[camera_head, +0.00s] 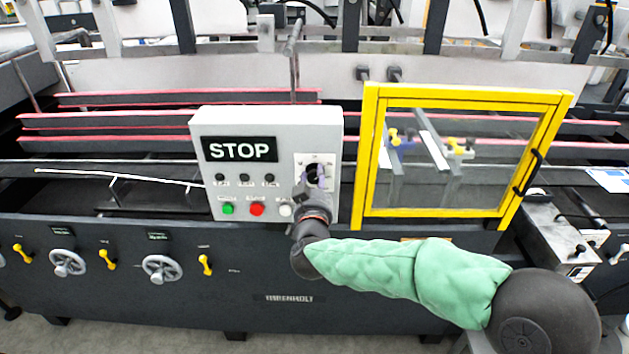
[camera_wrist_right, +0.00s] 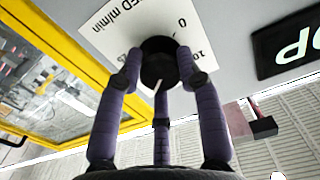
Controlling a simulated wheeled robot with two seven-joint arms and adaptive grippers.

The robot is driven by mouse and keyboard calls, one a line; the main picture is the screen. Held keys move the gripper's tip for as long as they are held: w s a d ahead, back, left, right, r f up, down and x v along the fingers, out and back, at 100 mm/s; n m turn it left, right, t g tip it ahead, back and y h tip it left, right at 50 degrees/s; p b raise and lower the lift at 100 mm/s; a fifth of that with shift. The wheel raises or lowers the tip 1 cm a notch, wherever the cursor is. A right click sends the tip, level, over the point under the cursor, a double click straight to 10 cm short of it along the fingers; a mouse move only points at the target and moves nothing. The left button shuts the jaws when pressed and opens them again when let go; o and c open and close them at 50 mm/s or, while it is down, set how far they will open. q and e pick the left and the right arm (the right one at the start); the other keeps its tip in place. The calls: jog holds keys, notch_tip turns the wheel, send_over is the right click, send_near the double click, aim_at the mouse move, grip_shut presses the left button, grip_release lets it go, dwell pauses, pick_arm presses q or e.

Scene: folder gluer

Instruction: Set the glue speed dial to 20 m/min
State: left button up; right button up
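The glue speed dial is a black round knob (camera_wrist_right: 158,48) on a white scale plate (camera_wrist_right: 112,32) that reads "m/min", seen turned round in the right wrist view. The marks 0 and 10 show; other marks are partly hidden by the fingers. A thin white line shows on the knob's lower part. My right gripper (camera_wrist_right: 160,75) has its purple fingers around the knob, seemingly touching its sides. In the head view the right gripper (camera_head: 314,178) is at the plate (camera_head: 302,160) on the grey control box (camera_head: 270,118) and hides most of the dial. My left gripper is not in view.
The box carries a STOP display (camera_head: 240,149), small black knobs, a green button (camera_head: 228,208), a red button (camera_head: 257,209) and a white button (camera_head: 285,210) close to my right wrist. A yellow-framed guard door (camera_head: 371,150) stands just right of the box.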

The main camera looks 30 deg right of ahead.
jog(key=shift+f+m, duration=0.2)
jog(key=shift+m, duration=0.4)
jog(key=shift+c, duration=0.3)
jog(key=o, duration=1.2)
jog(key=shift+c, duration=0.2)
jog(key=shift+r, duration=0.1)
jog(key=shift+s+a, duration=0.25)
jog(key=shift+s, duration=0.05)
jog(key=v, duration=1.1)
jog(key=shift+s, duration=0.2)
